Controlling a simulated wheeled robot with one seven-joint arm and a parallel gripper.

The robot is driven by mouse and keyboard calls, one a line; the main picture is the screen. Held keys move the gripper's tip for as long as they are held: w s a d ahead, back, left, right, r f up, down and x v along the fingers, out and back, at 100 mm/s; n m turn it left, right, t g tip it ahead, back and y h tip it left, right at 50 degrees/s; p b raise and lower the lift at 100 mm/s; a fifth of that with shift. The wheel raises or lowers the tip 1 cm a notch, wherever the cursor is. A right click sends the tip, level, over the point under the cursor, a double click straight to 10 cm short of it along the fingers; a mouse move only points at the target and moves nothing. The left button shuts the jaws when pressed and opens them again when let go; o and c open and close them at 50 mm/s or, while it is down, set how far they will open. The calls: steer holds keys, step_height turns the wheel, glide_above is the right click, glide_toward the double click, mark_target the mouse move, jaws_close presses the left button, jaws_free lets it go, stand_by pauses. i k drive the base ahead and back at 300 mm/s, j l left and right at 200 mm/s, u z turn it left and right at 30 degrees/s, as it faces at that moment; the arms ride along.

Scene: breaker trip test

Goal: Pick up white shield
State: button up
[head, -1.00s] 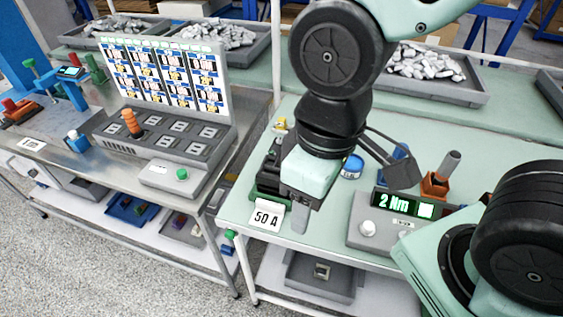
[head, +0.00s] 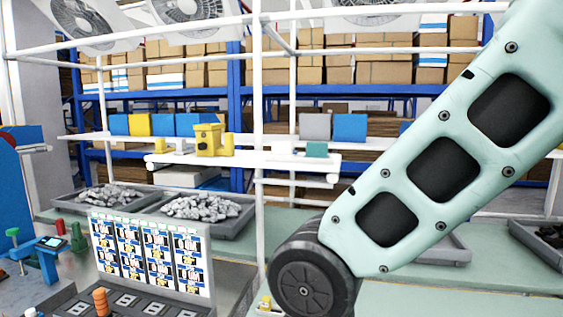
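I cannot make out a white shield in the head view. My arm's pale green link crosses the right side and ends in a dark round joint low in the middle. My gripper is below the picture's lower edge and out of view, so its fingers and anything in them are hidden. The work surface under the arm shows only as a pale green strip.
A picture board (head: 150,255) stands low on the left above a grey slotted panel (head: 137,303) with an orange peg (head: 101,301). Grey trays (head: 243,229) of metal parts lie behind. White shelves (head: 215,160) hold a yellow bin (head: 208,138). Boxed racks stand beyond.

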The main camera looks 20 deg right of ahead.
mark_target(279, 148)
steer(key=i+j+z, duration=0.2)
steer(key=j, duration=0.25)
steer(key=j+z, duration=0.15)
steer(key=j, duration=0.25)
steer(key=i+j+z, duration=0.2)
steer(key=j, duration=0.3)
steer(key=k+l, duration=0.05)
